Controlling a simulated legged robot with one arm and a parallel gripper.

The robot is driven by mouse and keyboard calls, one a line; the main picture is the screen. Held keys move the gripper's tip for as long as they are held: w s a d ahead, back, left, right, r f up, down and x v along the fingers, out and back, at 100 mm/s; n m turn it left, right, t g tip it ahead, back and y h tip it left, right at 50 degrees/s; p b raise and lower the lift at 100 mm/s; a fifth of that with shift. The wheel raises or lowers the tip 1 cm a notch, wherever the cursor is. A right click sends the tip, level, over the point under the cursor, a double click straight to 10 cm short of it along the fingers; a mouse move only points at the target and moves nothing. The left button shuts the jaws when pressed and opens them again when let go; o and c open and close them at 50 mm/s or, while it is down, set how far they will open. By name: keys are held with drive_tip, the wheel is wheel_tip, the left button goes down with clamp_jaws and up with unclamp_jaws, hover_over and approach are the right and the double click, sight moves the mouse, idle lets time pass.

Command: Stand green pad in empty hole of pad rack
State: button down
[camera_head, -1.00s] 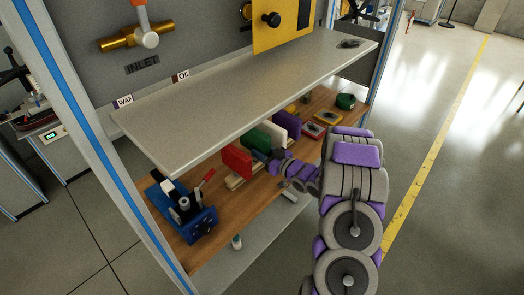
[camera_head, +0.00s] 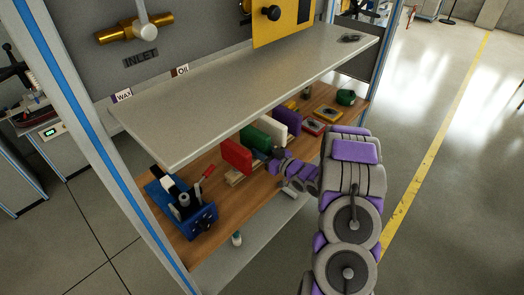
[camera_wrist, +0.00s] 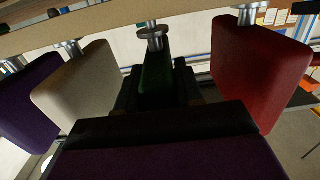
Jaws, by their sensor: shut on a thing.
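The green pad (camera_head: 256,138) stands upright between the red pad (camera_head: 237,156) and the white pad (camera_head: 287,121), over the wooden pad rack (camera_head: 235,176). In the wrist view, which looks upside down, my gripper (camera_wrist: 157,85) is shut on the green pad (camera_wrist: 155,78). The pad's metal stem (camera_wrist: 153,36) points at the rack bar (camera_wrist: 190,12). I cannot tell whether its tip is inside the hole. The red pad (camera_wrist: 262,75) and white pad (camera_wrist: 82,85) are on either side, apart from the green one. A purple pad (camera_head: 288,114) is beyond the white one.
A blue clamp-like device (camera_head: 185,207) stands at the near left of the wooden shelf. A grey upper shelf (camera_head: 240,95) overhangs the pads.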

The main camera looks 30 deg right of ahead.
drive_tip(key=shift+r, duration=0.2)
drive_tip(key=shift+r+p, duration=0.7)
drive_tip(key=shift+r, duration=0.45)
drive_tip(key=shift+p, duration=0.45)
idle(1.0)
drive_tip(key=shift+f+b, duration=0.35)
drive_tip(key=shift+f, duration=0.95)
drive_tip(key=c, duration=0.6)
unclamp_jaws()
drive_tip(key=shift+c, duration=0.2)
drive_tip(key=shift+s, duration=0.1)
